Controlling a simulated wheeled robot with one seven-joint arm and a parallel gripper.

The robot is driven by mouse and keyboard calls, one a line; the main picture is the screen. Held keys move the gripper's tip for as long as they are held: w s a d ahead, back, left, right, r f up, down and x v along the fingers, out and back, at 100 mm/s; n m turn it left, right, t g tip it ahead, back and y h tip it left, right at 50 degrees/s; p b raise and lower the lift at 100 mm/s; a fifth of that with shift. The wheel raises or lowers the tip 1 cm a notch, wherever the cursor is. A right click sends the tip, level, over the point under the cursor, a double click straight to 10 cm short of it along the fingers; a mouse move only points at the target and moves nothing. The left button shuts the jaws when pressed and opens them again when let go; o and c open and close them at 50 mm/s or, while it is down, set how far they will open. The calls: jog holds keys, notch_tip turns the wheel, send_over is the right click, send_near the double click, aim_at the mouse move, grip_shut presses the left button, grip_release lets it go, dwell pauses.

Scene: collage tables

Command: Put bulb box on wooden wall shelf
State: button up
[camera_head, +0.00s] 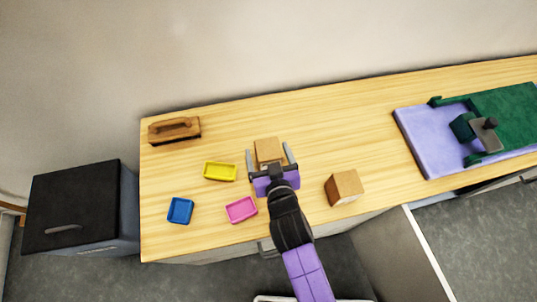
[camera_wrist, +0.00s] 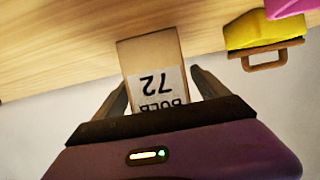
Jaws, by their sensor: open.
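The bulb box (camera_head: 266,146) is a small brown carton on the wooden table. In the wrist view the box (camera_wrist: 150,55) shows a white label reading "BULB 72", upside down. My gripper (camera_head: 269,153) is open, with one finger on each side of the box. In the wrist view the gripper (camera_wrist: 160,85) shows gaps between the fingers and the box, though contact is hard to judge. A brown wooden piece with a raised bar (camera_head: 174,129) lies at the table's back left; I cannot tell if it is the wall shelf. No shelf shows clearly on the wall.
Yellow (camera_head: 220,171), pink (camera_head: 241,209) and blue (camera_head: 180,210) trays lie left of my gripper. Another brown box (camera_head: 344,187) stands to the right. A purple and green board (camera_head: 425,148) lies at the far right. A black-topped cabinet (camera_head: 72,205) stands left of the table.

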jog(key=shift+x, duration=1.2)
jog(key=c, duration=1.6)
jog(key=shift+c, duration=0.2)
jog(key=shift+r, duration=0.15)
